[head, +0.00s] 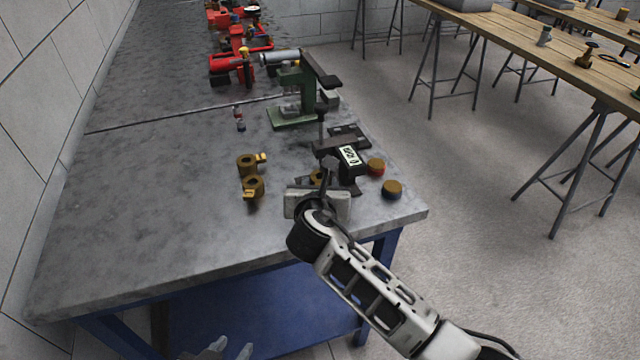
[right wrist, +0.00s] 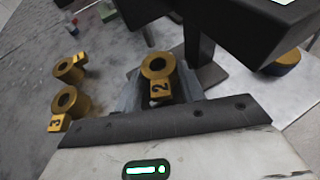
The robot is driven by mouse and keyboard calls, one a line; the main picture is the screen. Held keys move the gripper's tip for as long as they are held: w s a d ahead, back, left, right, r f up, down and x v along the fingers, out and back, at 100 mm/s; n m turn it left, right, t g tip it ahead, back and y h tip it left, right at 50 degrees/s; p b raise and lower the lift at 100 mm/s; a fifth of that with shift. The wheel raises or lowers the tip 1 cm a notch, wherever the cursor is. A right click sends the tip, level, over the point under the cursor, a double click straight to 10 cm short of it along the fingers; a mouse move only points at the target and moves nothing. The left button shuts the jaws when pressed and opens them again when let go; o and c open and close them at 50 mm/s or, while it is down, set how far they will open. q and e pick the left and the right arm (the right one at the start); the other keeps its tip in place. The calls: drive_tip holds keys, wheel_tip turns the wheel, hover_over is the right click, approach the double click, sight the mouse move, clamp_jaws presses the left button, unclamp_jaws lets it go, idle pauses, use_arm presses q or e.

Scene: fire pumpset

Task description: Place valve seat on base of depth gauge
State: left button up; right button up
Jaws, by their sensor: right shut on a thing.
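My right gripper (right wrist: 158,85) is shut on a brass valve seat tagged 2 (right wrist: 158,68), held upright. In the head view my right arm hides most of this gripper, and a bit of the brass seat (head: 315,178) shows beside it. The dark depth gauge (head: 349,155), with a lit display, stands just beyond the gripper. In the right wrist view its column and flat grey base (right wrist: 212,76) are right behind the held seat; I cannot tell whether they touch. My left gripper (head: 230,348) shows only its tips at the bottom edge, apart and empty, below the tabletop.
Two more brass valve seats (head: 252,187) stand left of my right gripper, one tagged 3 (right wrist: 66,103). Two brass-topped round parts (head: 376,167) stand right of the gauge. A green press (head: 296,112) and red pump parts (head: 235,60) are farther back. The left tabletop is clear.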

drive_tip(key=o, duration=1.3)
drive_tip(key=shift+c, duration=0.2)
drive_tip(key=shift+s+r, duration=0.2)
drive_tip(key=shift+s, duration=0.1)
drive_tip(key=p+v, duration=0.1)
drive_tip(key=v, duration=1)
drive_tip(key=shift+s, duration=0.25)
